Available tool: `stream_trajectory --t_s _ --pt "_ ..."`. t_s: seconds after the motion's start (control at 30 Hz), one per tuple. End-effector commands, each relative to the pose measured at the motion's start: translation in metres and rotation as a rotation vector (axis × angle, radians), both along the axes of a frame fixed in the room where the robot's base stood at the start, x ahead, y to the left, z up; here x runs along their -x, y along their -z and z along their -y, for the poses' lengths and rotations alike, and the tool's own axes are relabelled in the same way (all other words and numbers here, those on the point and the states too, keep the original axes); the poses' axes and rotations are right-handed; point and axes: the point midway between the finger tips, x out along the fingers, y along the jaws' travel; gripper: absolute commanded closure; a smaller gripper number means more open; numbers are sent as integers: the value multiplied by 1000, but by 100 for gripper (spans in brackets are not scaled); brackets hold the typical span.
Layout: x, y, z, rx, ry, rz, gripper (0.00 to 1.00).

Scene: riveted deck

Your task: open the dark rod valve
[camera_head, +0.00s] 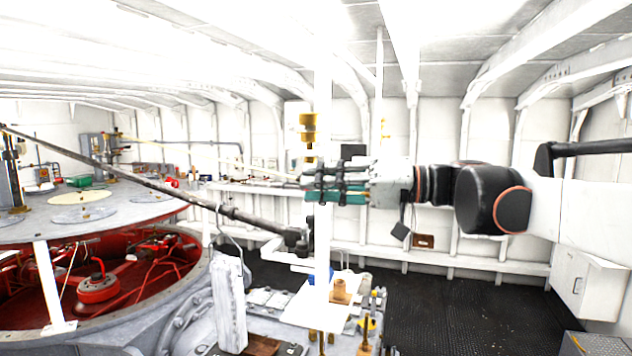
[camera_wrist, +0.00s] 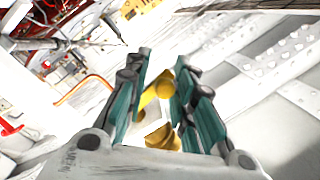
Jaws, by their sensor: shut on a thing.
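A long dark rod (camera_head: 160,185) slants down from the upper left to a dark joint (camera_head: 297,238) near the white post. My gripper (camera_head: 312,188), with teal finger pads, is level in front of the white post, above the rod's lower end and apart from it. In the wrist view, my gripper (camera_wrist: 163,72) is closed around a brass-coloured fitting (camera_wrist: 160,92) with a white piece beside it. A brass fitting (camera_head: 307,127) also shows just above the fingers in the head view. The fingers hide how the fitting meets them. I cannot tell whether the rod belongs to it.
The white post (camera_head: 322,80) rises close to my fingers. A round grey tabletop (camera_head: 110,205) with a red open well (camera_head: 100,285) below lies left. A white plate (camera_head: 305,308) with small brass parts is below.

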Motion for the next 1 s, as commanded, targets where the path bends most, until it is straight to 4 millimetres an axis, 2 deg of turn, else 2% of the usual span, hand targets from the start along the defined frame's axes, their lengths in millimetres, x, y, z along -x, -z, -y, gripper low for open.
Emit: stream_trajectory --t_s 0.57,1.0 --pt "-16 26 6 177 2 507 100" --pt "-37 40 13 319 2 895 100"
